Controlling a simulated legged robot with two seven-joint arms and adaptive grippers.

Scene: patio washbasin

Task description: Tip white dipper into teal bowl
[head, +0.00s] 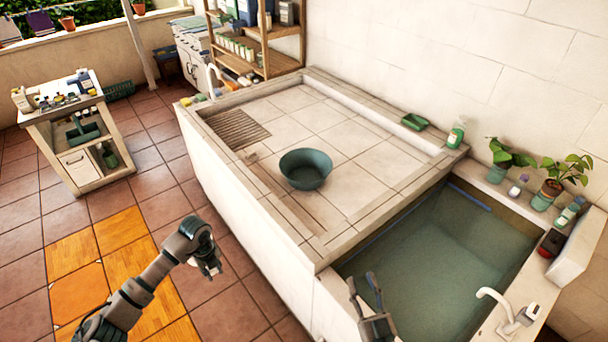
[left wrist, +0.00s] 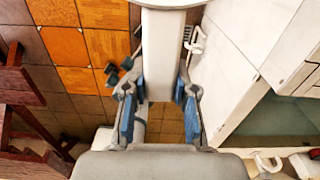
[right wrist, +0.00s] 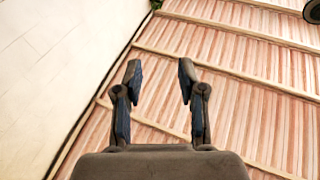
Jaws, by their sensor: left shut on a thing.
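The teal bowl (head: 305,170) stands upright on the tiled counter, and its inside looks empty. My left gripper (head: 208,264) is in front of the counter, low and left of the bowl, well apart from it. In the left wrist view, its blue-padded fingers are shut on a white handle, which I take to be the white dipper (left wrist: 163,45). The dipper's rounded part is cut off at the top edge. In the head view the dipper is mostly hidden by my arm. My right gripper (head: 368,292) is open and empty, pointing up near the basin's front edge.
A water-filled basin (head: 430,240) with a white tap (head: 505,305) lies at the right. A green soap dish (head: 414,122), soap bottle (head: 456,134) and potted plants (head: 553,184) line the back. The counter around the bowl is clear. A cart (head: 72,150) stands left.

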